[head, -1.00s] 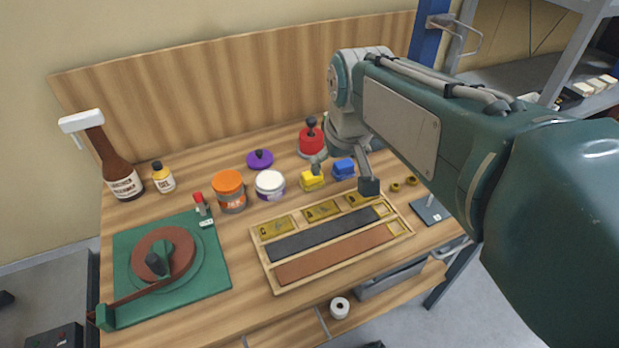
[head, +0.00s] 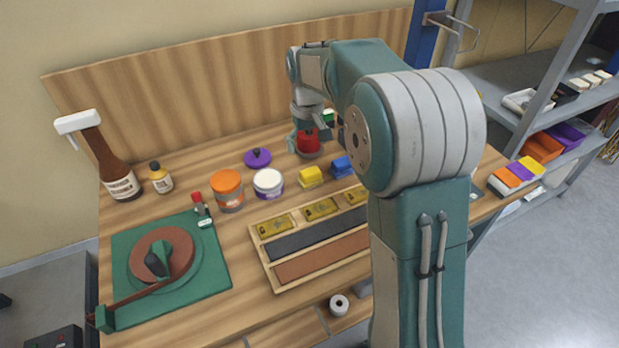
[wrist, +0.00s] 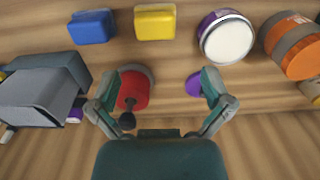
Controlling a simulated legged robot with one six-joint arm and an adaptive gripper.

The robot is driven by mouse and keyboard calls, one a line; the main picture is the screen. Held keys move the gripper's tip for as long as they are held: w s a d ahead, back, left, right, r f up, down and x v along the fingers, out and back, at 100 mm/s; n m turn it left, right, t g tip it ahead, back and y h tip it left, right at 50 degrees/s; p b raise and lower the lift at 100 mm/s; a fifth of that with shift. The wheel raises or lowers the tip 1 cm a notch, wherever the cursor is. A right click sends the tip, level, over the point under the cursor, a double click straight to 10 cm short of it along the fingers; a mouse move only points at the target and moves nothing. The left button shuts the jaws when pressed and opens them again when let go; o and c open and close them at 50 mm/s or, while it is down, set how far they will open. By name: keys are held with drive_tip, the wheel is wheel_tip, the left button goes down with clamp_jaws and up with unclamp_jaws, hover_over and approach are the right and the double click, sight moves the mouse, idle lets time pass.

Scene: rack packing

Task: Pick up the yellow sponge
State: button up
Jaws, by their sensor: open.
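The yellow sponge (head: 311,177) lies on the workbench between a white-lidded jar and a blue sponge (head: 342,166). In the wrist view the yellow sponge (wrist: 155,22) is at the top, beyond my fingertips, with the blue sponge (wrist: 92,26) to its left. My gripper (head: 307,140) is at the back of the bench, around the red pot in the picture. In the wrist view my gripper (wrist: 160,82) is open with its fingers spread and nothing held. The red pot (wrist: 133,92) shows beside the left finger, and whether they touch is unclear.
The white-lidded jar (head: 268,183), orange-lidded jar (head: 228,190) and purple-knobbed lid (head: 257,158) stand left of the sponge. A wooden tray (head: 262,257) with dark and brown strips lies in front. The wooden back panel (head: 220,95) rises behind. My arm covers the bench's right part.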

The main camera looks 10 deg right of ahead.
sight(310, 171)
drive_tip(key=f, duration=0.9)
drive_tip(key=shift+s+d+f, duration=0.1)
drive_tip(key=shift+d+f, duration=0.2)
drive_tip(key=c, duration=0.9)
